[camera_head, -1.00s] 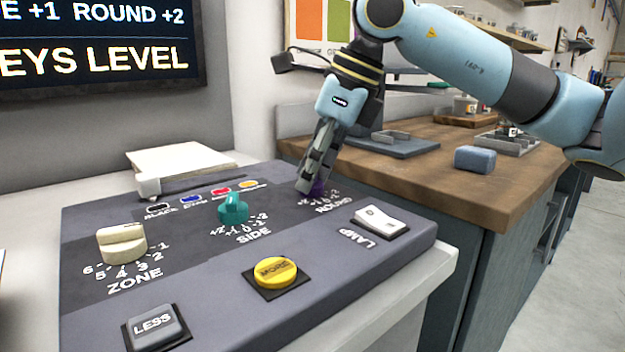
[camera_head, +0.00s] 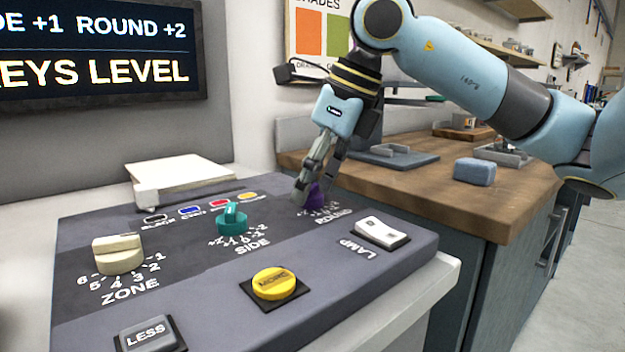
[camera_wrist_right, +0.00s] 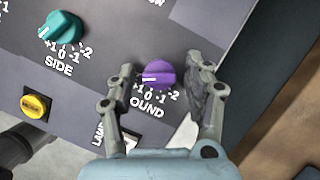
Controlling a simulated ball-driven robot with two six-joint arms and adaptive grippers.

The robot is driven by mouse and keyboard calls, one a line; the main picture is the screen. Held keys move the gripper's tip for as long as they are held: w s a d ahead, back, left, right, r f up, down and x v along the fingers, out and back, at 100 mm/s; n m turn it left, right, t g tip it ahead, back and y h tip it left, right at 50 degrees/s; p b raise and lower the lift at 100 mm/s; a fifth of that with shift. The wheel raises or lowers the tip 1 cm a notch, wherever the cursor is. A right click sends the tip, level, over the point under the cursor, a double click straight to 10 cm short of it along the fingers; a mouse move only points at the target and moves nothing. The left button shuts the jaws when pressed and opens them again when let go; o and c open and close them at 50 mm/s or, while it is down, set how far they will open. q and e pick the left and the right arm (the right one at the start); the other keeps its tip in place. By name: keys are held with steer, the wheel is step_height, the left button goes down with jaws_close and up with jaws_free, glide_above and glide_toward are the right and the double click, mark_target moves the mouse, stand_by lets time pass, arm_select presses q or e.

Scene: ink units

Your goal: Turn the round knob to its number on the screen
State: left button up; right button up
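The round knob is purple, at the panel's far right in the head view (camera_head: 316,196) and near the middle of the right wrist view (camera_wrist_right: 158,74). Its scale shows +1, 0, -1 and -2; the left end is hidden by a finger. A pale mark on the knob faces the lower left, but its exact number is unclear. My right gripper (camera_wrist_right: 160,68) is open, with one finger on each side of the knob and gaps showing. The screen (camera_head: 95,50) reads ROUND +2, with its left part cut off.
The panel (camera_head: 205,285) also carries a teal SIDE knob (camera_head: 232,219), a cream ZONE knob (camera_head: 118,254), a yellow button (camera_head: 274,283), a LESS button (camera_head: 149,335) and a white LAMP switch (camera_head: 381,232). A wooden counter (camera_head: 510,200) with a blue block (camera_head: 474,172) stands at right.

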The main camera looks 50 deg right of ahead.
mark_target(314, 185)
step_height(314, 185, up, 8)
steer(key=shift+r, duration=0.95)
stand_by(0.3)
